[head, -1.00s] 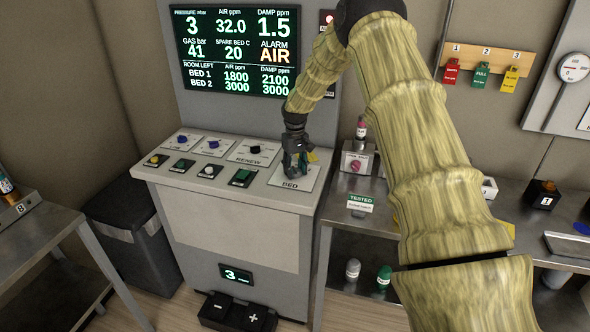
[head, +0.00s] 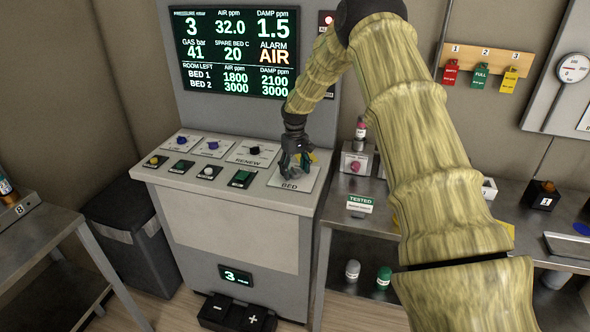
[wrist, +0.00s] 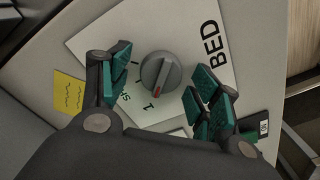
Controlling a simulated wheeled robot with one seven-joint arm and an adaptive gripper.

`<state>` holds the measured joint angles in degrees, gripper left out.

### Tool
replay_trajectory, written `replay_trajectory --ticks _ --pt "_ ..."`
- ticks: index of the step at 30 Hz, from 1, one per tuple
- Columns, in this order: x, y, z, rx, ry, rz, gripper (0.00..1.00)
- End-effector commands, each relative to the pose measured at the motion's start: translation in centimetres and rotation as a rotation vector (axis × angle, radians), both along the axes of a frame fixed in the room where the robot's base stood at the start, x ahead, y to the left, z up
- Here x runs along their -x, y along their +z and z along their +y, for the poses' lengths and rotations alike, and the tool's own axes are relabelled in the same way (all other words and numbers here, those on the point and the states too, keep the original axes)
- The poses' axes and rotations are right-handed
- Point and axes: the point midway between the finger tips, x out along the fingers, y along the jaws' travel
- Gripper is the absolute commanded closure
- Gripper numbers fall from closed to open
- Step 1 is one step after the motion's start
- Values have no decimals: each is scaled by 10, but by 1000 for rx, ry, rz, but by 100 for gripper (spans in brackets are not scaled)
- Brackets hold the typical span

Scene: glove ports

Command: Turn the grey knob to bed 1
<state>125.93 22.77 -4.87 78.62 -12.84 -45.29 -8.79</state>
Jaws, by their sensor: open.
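The grey knob (wrist: 160,73) sits on a white plate marked BED (wrist: 190,35). Its red mark points down in the wrist view, roughly toward the figure 1 printed beside it; I cannot tell if it lines up exactly. My gripper (wrist: 161,82) is open, with teal-padded fingers on either side of the knob and gaps showing between them and it. In the head view my gripper (head: 295,168) is over the BED plate (head: 303,182) at the console's right end and hides the knob.
A yellow note (wrist: 69,92) lies beside the plate. Other knobs and buttons line the console (head: 225,162) to the left. The screen (head: 235,52) above shows AIR under ALARM. A steel bench (head: 345,205) stands close on the right.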

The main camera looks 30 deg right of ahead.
Motion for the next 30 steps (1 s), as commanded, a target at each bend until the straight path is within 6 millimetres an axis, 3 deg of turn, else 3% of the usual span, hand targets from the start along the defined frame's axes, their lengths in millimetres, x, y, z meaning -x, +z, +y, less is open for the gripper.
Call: replay_trajectory --ticks 8,21,30 --pt "-1 16 0 0 0 -2 37" --pt "0 92 -1 -1 -1 -2 37" --pt "0 117 -1 -1 0 0 37"
